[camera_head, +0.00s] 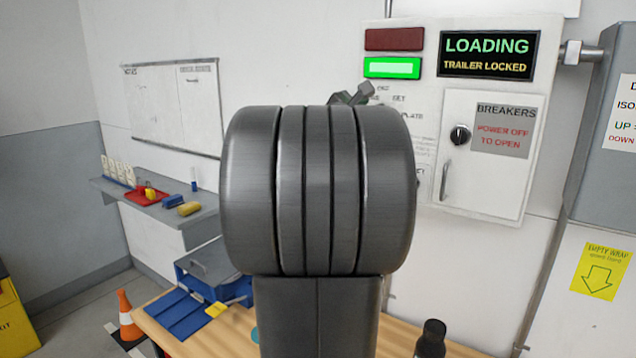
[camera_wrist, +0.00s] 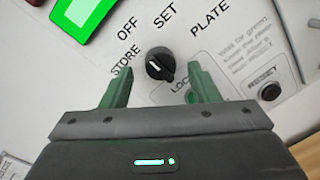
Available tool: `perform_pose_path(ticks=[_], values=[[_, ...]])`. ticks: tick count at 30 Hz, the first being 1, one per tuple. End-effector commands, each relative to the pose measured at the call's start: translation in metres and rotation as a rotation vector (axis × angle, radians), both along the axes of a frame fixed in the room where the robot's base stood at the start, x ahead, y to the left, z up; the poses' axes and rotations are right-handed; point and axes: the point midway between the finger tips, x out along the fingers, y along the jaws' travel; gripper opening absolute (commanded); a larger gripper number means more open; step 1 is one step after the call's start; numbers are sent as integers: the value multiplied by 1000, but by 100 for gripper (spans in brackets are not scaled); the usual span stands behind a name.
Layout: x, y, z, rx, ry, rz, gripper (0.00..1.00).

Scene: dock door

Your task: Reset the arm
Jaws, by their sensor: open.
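My gripper (camera_wrist: 160,88) is open in the wrist view. Its two green fingers stand apart in front of a white control panel (camera_wrist: 215,30). A black rotary knob (camera_wrist: 160,64) shows between and just beyond the fingertips, with nothing held. The knob is ringed by the words OFF, SET and STORE, and a partly hidden LOC label. I cannot tell whether the fingers touch the panel. In the head view my arm covers most of the panel's lower left, and only a small dark part of my gripper (camera_head: 352,95) shows above it.
A green lamp (camera_head: 392,68) is lit below a dark red one (camera_head: 394,39). The sign (camera_head: 488,54) reads LOADING, TRAILER LOCKED. A closed breaker box (camera_head: 465,190) is at the right. A RESET button (camera_wrist: 270,91) is right of the knob. A wooden bench (camera_head: 185,335) with a blue box stands below.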

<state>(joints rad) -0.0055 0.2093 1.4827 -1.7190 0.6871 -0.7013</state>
Motion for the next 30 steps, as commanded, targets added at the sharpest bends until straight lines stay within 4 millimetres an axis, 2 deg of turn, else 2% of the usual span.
perform_pose_path(ticks=[6, 12, 30], values=[[-33, 28, -1, -1, -1, 4, 55], [-51, 42, -1, -3, 1, 2, 55], [-59, 44, -1, 0, 1, -3, 55]])
